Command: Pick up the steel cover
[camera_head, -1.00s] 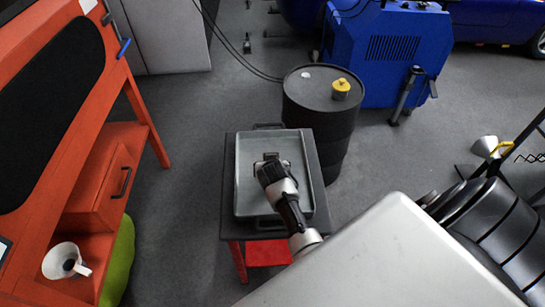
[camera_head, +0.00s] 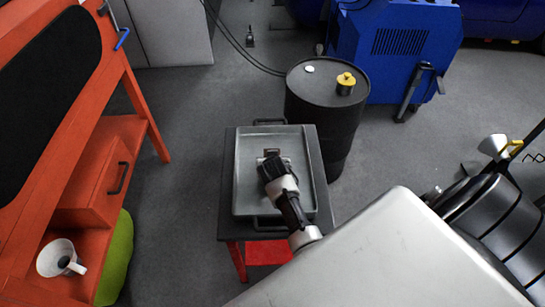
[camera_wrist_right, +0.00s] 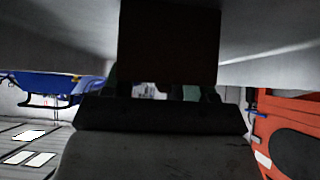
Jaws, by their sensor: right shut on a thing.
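A grey, metallic rectangular piece (camera_head: 245,178) with a raised rim lies on a small cart; it looks like a tray, and I cannot tell whether it is the steel cover. My right gripper (camera_head: 271,161) reaches down over its middle from the lower right. It is shut on a small dark brown block (camera_head: 272,152). The block also shows large and dark in the right wrist view (camera_wrist_right: 170,42). I cannot tell whether the block is part of the cover. The gripper hides what lies below it. My left gripper is not in view.
The cart (camera_head: 324,213) has a dark top and red lower shelf. A black drum (camera_head: 325,120) with a yellow-capped item (camera_head: 345,83) stands close behind it to the right. Floor between bench and cart is clear.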

